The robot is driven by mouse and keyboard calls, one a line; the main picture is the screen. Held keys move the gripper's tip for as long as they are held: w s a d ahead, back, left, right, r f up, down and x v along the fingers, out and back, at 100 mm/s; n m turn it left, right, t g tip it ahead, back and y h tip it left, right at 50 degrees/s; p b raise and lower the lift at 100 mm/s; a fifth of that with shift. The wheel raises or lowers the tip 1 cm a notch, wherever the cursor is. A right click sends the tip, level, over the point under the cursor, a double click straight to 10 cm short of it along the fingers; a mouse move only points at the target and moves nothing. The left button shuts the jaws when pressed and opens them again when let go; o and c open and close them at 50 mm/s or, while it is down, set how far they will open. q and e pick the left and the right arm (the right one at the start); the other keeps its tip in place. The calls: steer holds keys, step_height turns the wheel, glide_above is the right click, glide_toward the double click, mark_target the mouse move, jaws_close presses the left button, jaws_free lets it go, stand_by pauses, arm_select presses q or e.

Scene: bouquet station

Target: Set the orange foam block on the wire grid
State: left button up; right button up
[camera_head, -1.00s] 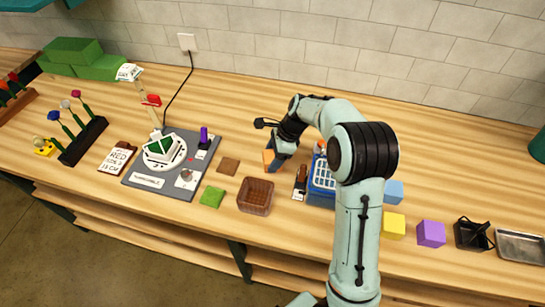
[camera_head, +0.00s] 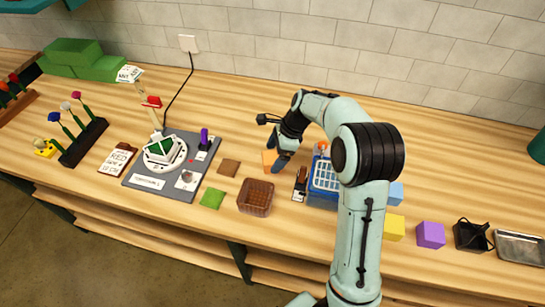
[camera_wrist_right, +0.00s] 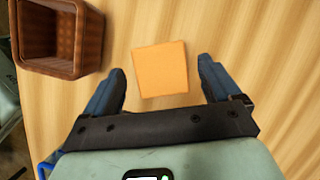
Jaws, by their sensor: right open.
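The orange foam block (camera_head: 268,160) lies on the wooden worktop, just right of centre behind a brown basket. In the right wrist view the block (camera_wrist_right: 160,69) is between my open right fingers, with a clear gap on both sides. My right gripper (camera_head: 278,164) points down at the block, empty; the arm partly hides this area in the head view. The wire grid (camera_head: 325,176) looks like the pale lattice on a blue box to the right of the block, partly hidden by my right arm. My left gripper is not in view.
The brown basket (camera_head: 256,197) stands in front of the block; it also shows in the right wrist view (camera_wrist_right: 60,67). A small dark stapler-like item (camera_head: 300,182) sits beside the blue box. Yellow (camera_head: 394,228) and purple (camera_head: 431,235) blocks stand further right.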

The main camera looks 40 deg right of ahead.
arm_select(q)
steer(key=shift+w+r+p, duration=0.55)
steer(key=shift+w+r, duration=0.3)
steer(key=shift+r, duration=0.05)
arm_select(e)
steer(key=v, duration=1)
